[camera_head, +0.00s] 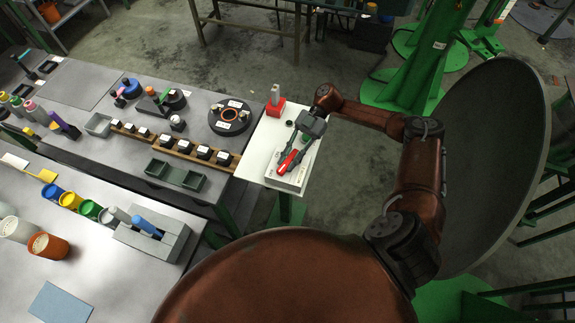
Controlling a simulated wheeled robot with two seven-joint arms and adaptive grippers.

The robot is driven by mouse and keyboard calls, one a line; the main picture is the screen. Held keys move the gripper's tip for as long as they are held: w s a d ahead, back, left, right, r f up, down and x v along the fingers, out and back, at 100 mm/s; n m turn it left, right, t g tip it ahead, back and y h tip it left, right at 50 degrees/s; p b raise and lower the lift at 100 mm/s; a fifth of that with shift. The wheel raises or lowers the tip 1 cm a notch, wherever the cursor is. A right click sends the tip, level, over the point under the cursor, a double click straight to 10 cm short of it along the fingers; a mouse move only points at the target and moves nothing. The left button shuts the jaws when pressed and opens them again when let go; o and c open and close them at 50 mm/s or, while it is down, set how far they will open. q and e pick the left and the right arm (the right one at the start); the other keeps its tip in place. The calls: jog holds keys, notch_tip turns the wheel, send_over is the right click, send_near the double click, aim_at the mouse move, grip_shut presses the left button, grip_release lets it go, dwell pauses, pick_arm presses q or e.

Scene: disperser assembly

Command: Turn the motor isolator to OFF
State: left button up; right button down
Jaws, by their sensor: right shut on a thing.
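The motor isolator appears to be the red handle (290,160) on a pale block, on a white stand (258,160) right of the grey workbench. My right gripper (291,153) reaches in from the right over the stand, its fingers pointing down and shut on the red handle. The gripper partly covers the handle, and any ON or OFF marking is too small to read. My left gripper is not in view.
A red block with a grey upright piece (275,96) stands at the back of the stand. A dark round plate (230,117) and a wooden rack (185,147) lie left of it. A large grey dish (495,165) rises at the right, near a green column (425,60).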

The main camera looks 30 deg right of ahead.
jog(key=shift+f+n+g+h+b, duration=0.1)
jog(key=shift+n+g+h+b, duration=0.9)
jog(key=shift+n+g+b, duration=0.9)
jog(key=c, duration=1.8)
grip_release()
jog(key=shift+o, duration=0.2)
jog(key=shift+w, duration=0.1)
jog(key=v, duration=0.7)
jog(key=shift+d+r, duration=0.2)
jog(key=shift+r, duration=0.05)
jog(key=shift+r, duration=0.1)
